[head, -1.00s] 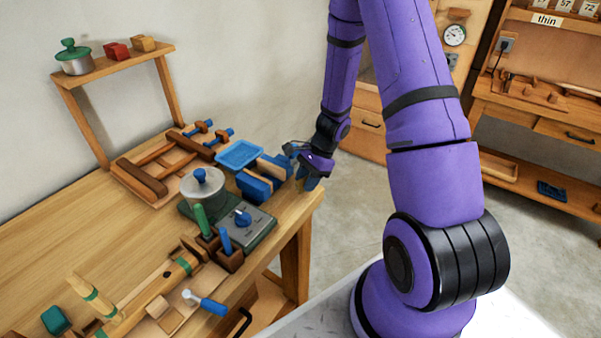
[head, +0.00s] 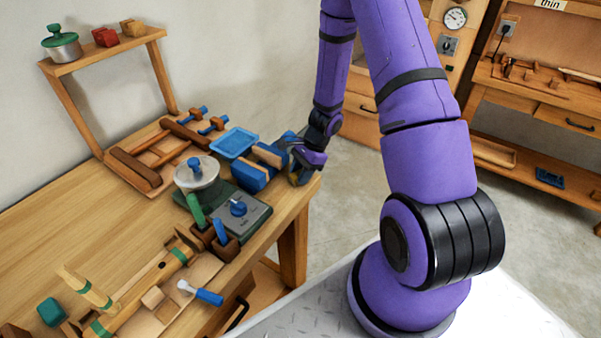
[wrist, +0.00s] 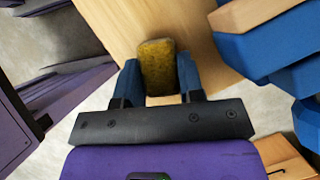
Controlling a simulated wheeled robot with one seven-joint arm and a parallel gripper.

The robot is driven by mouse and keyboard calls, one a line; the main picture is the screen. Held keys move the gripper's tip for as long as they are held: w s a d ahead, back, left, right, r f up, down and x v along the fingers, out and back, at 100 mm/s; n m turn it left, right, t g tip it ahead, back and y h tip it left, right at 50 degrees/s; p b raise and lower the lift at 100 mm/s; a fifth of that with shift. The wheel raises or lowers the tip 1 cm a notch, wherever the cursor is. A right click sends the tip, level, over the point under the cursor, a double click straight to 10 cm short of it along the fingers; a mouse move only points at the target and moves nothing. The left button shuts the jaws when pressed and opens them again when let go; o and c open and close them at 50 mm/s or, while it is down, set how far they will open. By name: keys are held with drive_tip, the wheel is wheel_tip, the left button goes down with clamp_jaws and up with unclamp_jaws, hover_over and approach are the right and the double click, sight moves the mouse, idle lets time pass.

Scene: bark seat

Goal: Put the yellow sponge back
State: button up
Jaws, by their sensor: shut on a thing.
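The yellow sponge (wrist: 158,66) is between the two blue fingers of my gripper (wrist: 159,78) in the wrist view, and the gripper is shut on it. The wrist view shows wooden tabletop behind the sponge. In the head view my gripper (head: 297,174) is at the right end of the workbench, just right of the blue blocks with wooden tops (head: 258,172). The sponge shows there only as a small yellowish patch, mostly hidden by the gripper. I cannot tell whether the sponge touches the bench.
A blue tray (head: 234,142) lies behind the blue blocks. The bench's right edge (head: 300,205) is close to my gripper, with open floor beyond. A small shelf (head: 105,50) stands at the back left.

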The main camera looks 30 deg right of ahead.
drive_tip(key=o, duration=0.9)
drive_tip(key=v, duration=1.2)
drive_tip(key=s+a+r+n+h, duration=0.1)
drive_tip(key=a+r+n, duration=0.1)
drive_tip(key=r, duration=0.4)
drive_tip(key=s+a+r+n, duration=0.1)
drive_tip(key=a+r+n, duration=0.2)
drive_tip(key=r, duration=0.3)
drive_tip(key=s+a+r+n+t+h, duration=0.2)
drive_tip(key=s+r+n, duration=0.4)
drive_tip(key=s+r, duration=0.4)
drive_tip(key=s+a+r+n+t+h, duration=0.2)
drive_tip(key=s+a+r+n, duration=0.3)
drive_tip(key=s+r, duration=0.5)
drive_tip(key=shift+a+r+n+t+h, duration=0.15)
drive_tip(key=shift+r+n+t+h, duration=0.2)
drive_tip(key=shift+n+t, duration=0.45)
